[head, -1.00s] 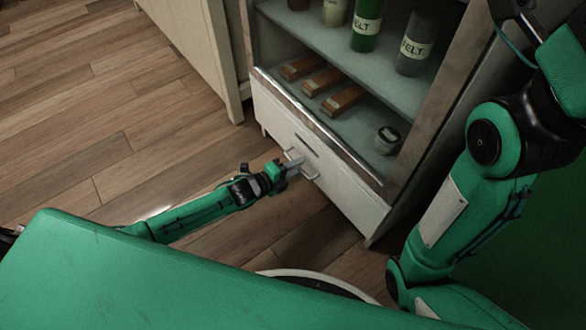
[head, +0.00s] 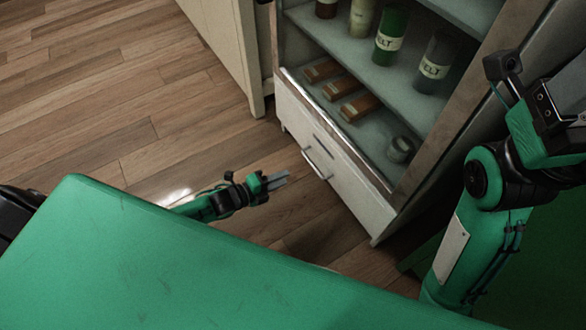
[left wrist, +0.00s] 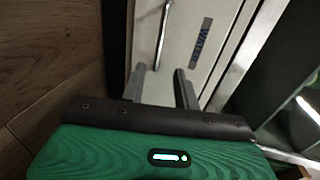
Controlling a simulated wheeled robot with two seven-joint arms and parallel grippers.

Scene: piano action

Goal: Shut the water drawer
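The water drawer (head: 330,160) is the white drawer at the bottom of the open-fronted cabinet, with a bar handle (head: 317,163). Its front looks flush or nearly flush with the cabinet; I cannot tell if a small gap remains. The left wrist view shows the handle (left wrist: 163,35) and the WATER label (left wrist: 201,42). My left gripper (head: 287,178) is open and empty, in front of the drawer and apart from the handle. In the left wrist view its two fingers (left wrist: 160,84) stand apart with nothing between them. My right arm is raised at the right; its fingers are not clear.
Above the drawer, the cabinet's lower shelf holds several brown bars (head: 340,91) and a small round tin (head: 400,149). Labelled bottles (head: 391,35) stand on the shelf above. A pale cabinet (head: 222,40) stands to the left. The wooden floor (head: 110,95) is clear.

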